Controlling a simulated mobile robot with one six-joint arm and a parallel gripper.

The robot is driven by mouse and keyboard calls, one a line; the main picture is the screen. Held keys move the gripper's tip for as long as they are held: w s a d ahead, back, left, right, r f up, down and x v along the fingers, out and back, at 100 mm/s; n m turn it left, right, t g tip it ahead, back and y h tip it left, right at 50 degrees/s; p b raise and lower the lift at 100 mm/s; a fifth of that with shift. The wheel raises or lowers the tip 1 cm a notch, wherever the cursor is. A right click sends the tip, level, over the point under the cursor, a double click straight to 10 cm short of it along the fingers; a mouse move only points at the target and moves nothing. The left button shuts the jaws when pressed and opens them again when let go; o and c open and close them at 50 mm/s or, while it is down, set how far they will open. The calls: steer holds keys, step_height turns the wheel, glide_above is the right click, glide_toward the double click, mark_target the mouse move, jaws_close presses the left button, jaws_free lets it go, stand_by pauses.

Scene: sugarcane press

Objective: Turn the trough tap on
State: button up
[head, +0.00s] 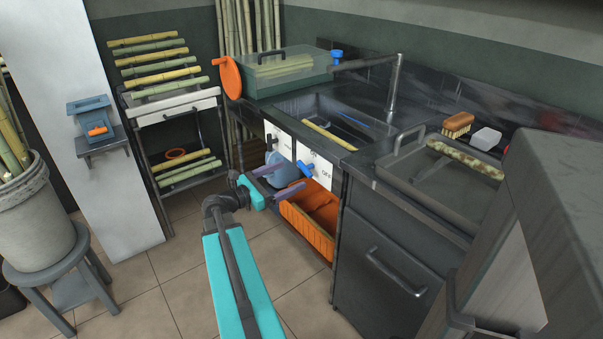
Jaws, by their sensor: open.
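The trough (352,112) is a dark sink set in the counter, with a cane stick (330,135) and a thin blue item in it. A tall grey spout (396,85) stands at its back right. Below the front edge are two white plates. The right plate (322,172) has a blue lever (306,169) and dark lettering that looks like "ON". The left plate (278,138) has a dark handle. My gripper (293,177) is open and empty, its purple fingers pointing at the right plate, close to the blue lever. I cannot tell if they touch.
An orange crate (312,222) stands below my gripper, and a blue jug (281,170) is behind it. A drawer cabinet (385,260) stands to the right.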

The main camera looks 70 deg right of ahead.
mark_target(302, 168)
steer(key=shift+b+x, duration=0.4)
steer(key=shift+x, duration=3)
